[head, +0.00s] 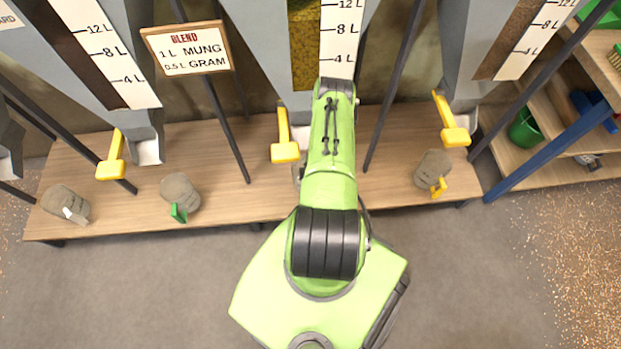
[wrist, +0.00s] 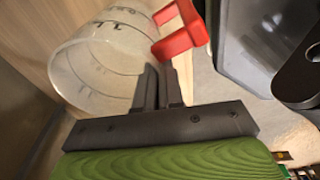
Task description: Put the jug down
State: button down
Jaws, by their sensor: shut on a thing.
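The jug (wrist: 95,65) is a clear, round vessel with dark volume marks and a red handle (wrist: 182,30). It shows in the upper left of the wrist view, tilted in the picture. My gripper (wrist: 158,88) is shut on the jug, its dark fingers close together beside the wall and below the red handle. The exact contact is partly hidden by the fingers. In the head view my green arm hides the jug and the gripper. I cannot tell whether the jug touches the bench (head: 235,180).
Grey hoppers with volume scales and yellow levers (head: 285,150) hang over the bench. Grey-brown rounded containers (head: 180,193) with coloured tabs stand on it, left and right (head: 432,170). A sign (head: 188,48) reads 1 L mung, 0.5 L gram. Bare bench shows left of my arm.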

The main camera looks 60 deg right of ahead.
notch_tip(320, 180, down, 3)
jog(key=shift+s+d+f+b, duration=0.1)
jog(key=shift+f+b, duration=0.1)
jog(key=shift+b, duration=0.35)
jog(key=c, duration=1.3)
grip_release()
jog(key=shift+f, duration=0.1)
jog(key=shift+o, duration=0.2)
jog(key=r+p, duration=0.1)
jog(key=r, duration=0.3)
jog(key=s+r+p, duration=0.1)
jog(key=r+p, duration=0.1)
jog(key=r, duration=0.2)
jog(key=r+p, duration=0.1)
jog(key=r, duration=0.3)
jog(key=shift+s+d+p, duration=0.25)
jog(key=shift+s+p, duration=0.1)
